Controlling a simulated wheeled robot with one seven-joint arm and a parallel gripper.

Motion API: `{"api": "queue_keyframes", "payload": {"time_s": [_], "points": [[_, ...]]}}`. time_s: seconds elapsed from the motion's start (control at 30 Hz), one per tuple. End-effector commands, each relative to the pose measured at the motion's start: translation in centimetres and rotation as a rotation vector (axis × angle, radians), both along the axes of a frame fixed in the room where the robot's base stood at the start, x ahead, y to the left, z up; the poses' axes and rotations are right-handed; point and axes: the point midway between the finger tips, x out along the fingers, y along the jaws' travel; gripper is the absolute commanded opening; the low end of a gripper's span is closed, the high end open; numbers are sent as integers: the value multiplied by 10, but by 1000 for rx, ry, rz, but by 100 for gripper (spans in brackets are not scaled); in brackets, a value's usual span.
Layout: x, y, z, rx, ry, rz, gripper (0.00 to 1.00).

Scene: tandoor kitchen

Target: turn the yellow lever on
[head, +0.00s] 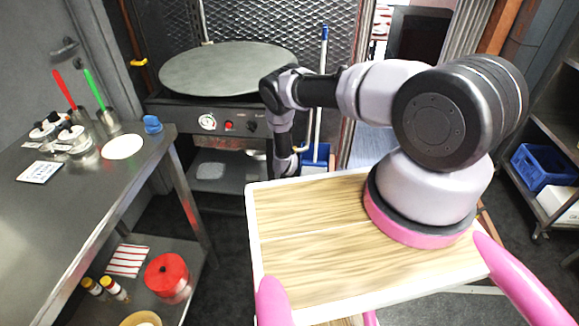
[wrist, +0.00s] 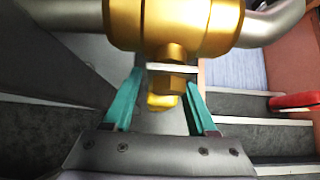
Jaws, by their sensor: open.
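In the wrist view, a brass valve body (wrist: 172,22) sits on a grey metal pipe (wrist: 270,22) across the top. A brass nut (wrist: 172,82) hangs below it, and a small part of the yellow lever (wrist: 162,102) shows under the nut. My gripper (wrist: 163,85) is open, with one teal finger on each side of the nut and the lever. I cannot tell whether either finger touches them. In the head view my gripper (head: 286,165) points down in front of the griddle stand; a bit of yellow (head: 300,149) shows beside it.
A round griddle (head: 228,70) on a stand with knobs is behind my arm. A steel table (head: 90,190) with jars and utensils is at left. Another yellow handle (head: 138,62) is on a pipe at the back left. A blue dustpan (head: 318,158) stands right of my gripper.

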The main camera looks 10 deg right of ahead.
Motion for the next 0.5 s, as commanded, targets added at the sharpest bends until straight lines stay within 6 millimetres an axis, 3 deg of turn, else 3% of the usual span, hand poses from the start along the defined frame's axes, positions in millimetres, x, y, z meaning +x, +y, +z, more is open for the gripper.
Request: {"api": "queue_keyframes", "payload": {"time_s": [0.17, 0.3, 0.33, 0.5], "points": [[0, 0, 0, 0, 0, 0, 57], [0, 0, 0, 0, 0, 0, 8], [0, 0, 0, 0, 0, 0, 0], [0, 0, 0, 0, 0, 0, 0]]}}
